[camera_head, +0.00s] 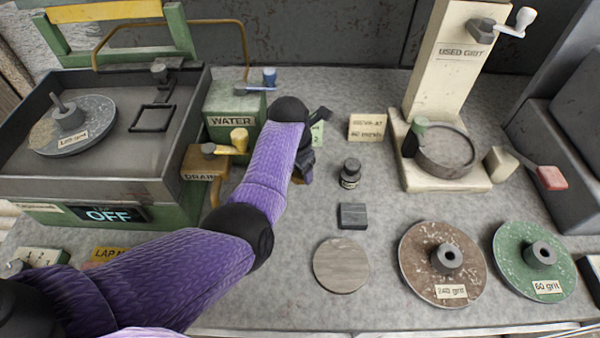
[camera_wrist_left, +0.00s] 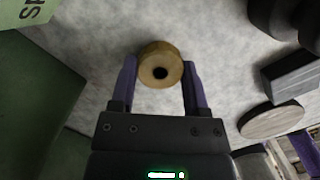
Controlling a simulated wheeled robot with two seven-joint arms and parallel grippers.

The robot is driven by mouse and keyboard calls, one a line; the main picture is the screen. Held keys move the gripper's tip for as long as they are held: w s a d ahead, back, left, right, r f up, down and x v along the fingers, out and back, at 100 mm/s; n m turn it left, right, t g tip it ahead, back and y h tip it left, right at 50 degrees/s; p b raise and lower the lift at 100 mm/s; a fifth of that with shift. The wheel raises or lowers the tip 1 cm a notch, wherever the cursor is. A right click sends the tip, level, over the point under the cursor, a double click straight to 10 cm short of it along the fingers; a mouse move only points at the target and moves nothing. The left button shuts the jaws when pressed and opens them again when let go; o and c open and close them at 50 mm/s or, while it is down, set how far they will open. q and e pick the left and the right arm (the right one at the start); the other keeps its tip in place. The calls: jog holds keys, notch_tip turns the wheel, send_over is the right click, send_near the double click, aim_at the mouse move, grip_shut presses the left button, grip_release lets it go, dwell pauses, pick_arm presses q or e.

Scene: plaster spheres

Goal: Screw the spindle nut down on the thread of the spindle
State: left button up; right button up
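The spindle nut (camera_wrist_left: 160,65) is a round brass piece with a dark hole, on or just above the grey bench in the left wrist view. My left gripper (camera_wrist_left: 160,75) has one finger on each side of it, very close to or touching its sides; I cannot tell whether they press on it. In the head view my left gripper (camera_head: 304,165) is low over the bench, right of the drain block, and largely hides the nut. The spindle (camera_head: 57,103) stands up through the hub of a grey speckled disc (camera_head: 92,128) in the tray at left. My right gripper is not in view.
The dark tray (camera_head: 150,172) has raised walls and a display reading OFF. The WATER box (camera_head: 234,112) and DRAIN block (camera_head: 204,166) stand between tray and gripper. A dark bottle (camera_head: 350,173), a grey block (camera_head: 352,216), a round plate (camera_head: 341,265) and brown (camera_head: 420,277) and green (camera_head: 515,245) discs lie right.

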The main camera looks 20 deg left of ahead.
pick_arm(q)
grip_shut()
jog(key=shift+r, duration=0.1)
